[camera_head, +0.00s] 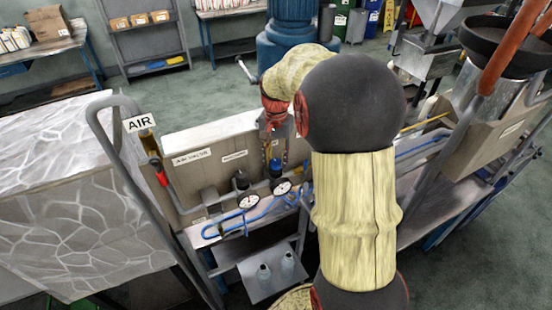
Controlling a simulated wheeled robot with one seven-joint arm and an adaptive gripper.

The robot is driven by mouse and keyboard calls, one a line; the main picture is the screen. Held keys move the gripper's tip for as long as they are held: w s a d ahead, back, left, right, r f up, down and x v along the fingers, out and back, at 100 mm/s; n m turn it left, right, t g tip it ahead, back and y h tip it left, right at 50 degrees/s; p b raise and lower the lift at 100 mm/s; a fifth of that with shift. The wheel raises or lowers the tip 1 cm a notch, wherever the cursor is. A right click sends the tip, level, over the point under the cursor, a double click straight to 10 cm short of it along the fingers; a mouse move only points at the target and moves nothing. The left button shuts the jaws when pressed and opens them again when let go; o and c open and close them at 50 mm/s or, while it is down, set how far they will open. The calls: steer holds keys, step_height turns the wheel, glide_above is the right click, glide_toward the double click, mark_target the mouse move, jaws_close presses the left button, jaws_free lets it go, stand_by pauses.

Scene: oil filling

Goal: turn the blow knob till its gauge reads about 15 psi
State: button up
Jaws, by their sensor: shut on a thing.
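My gripper (275,153) reaches down in front of the upright panel, its fingers shut on the blue knob (275,166) at the right of the panel. The fingers and wrist partly hide this knob. A round white gauge (281,187) sits just below it. A second knob, dark (240,180), stands to the left with its own white gauge (248,201) below. Both gauge needles are too small to read. No label naming the blow knob is legible.
The panel (205,172) bears an AIR VALVE label. A grey pipe frame with an AIR sign (139,123) and a red-handled valve (160,174) stands left. Blue hoses (230,228) run below the gauges. Two bottles (264,272) stand on the lower shelf. A metal machine (500,130) stands right.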

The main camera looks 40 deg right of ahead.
steer(key=o, duration=1.2)
steer(key=shift+c, duration=0.2)
steer(key=shift+n, duration=0.3)
